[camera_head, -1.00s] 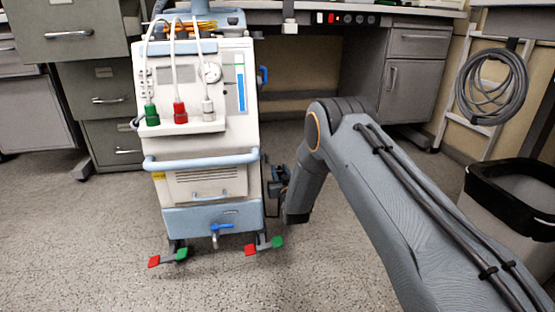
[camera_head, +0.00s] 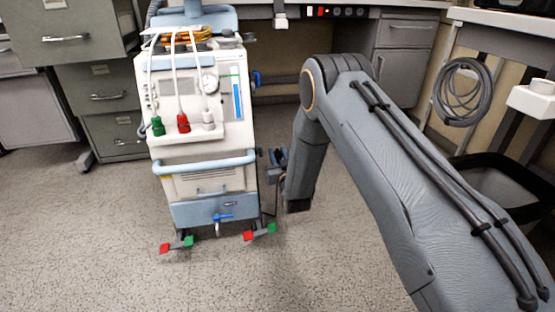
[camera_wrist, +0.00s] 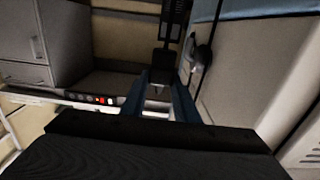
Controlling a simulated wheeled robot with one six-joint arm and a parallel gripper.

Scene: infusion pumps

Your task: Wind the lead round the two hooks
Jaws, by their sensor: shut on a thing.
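The white and blue pump cart (camera_head: 205,185) stands left of my arm. My gripper (camera_head: 278,165) is low beside the cart's right side; it also shows in the wrist view (camera_wrist: 162,82). Its two dark blue fingers are shut on a black piece of the lead (camera_wrist: 165,58). A dark strand of the lead (camera_wrist: 206,48) runs along the cart's side panel, close to the right finger. A small pale fitting (camera_wrist: 192,67) there may be a hook, but it is too dark to be sure. An upper blue hook (camera_head: 257,79) sticks out from the cart's right side.
A desk with a switch strip (camera_head: 335,12) and grey cabinet (camera_head: 402,60) stands behind. A coiled grey cable (camera_head: 463,92) hangs at the right above a black bin (camera_head: 490,185). Filing drawers (camera_head: 100,95) stand left. The floor (camera_head: 90,250) before the cart is clear.

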